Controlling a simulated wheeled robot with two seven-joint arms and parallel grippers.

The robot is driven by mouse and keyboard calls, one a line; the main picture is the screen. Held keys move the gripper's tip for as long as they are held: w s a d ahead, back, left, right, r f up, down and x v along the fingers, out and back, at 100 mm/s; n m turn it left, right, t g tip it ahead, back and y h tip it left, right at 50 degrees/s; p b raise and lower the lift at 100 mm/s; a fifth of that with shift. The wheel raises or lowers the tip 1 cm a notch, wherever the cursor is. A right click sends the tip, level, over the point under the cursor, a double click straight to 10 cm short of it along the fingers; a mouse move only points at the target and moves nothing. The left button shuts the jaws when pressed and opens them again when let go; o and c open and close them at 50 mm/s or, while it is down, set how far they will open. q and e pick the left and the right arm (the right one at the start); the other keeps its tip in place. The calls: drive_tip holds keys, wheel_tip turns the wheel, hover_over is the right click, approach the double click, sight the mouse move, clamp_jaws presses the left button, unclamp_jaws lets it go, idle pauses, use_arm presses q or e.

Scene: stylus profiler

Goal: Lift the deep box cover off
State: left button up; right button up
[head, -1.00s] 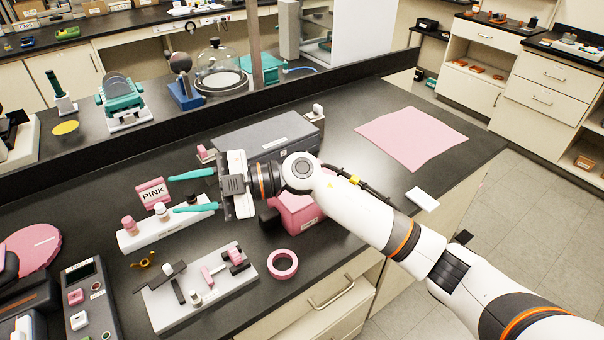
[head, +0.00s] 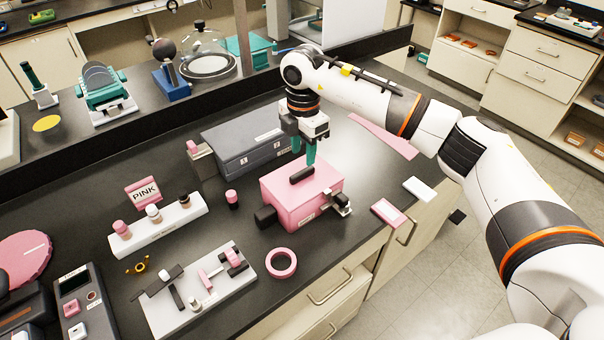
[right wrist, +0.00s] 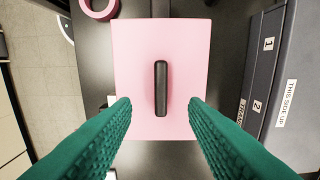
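A pink box-shaped cover (head: 312,201) with a black bar handle (head: 302,174) on its top stands on the dark bench. In the right wrist view the pink top (right wrist: 135,50) lies below my fingers, with the handle (right wrist: 161,88) upright in the middle. My right gripper (head: 305,155) points down just above the handle. Its teal fingers are spread, one on each side of the handle in the right wrist view (right wrist: 160,104), and nothing is held. Dark parts stick out at the cover's lower left and right sides. What is inside the cover is hidden. My left gripper is out of view.
A long grey box (head: 250,140) stands close behind the cover. A pink ring (head: 281,263), a small pink-capped vial (head: 232,198) and a white base plate (head: 210,290) lie to the left and front. A pink-and-white pad (head: 388,212) lies near the bench edge.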

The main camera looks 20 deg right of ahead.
sight(302, 171)
drive_tip(key=shift+f, duration=0.35)
wheel_tip(302, 171, down, 5)
drive_tip(key=p, duration=0.3)
drive_tip(key=shift+a, duration=0.15)
drive_tip(key=shift+f, duration=0.25)
clamp_jaws()
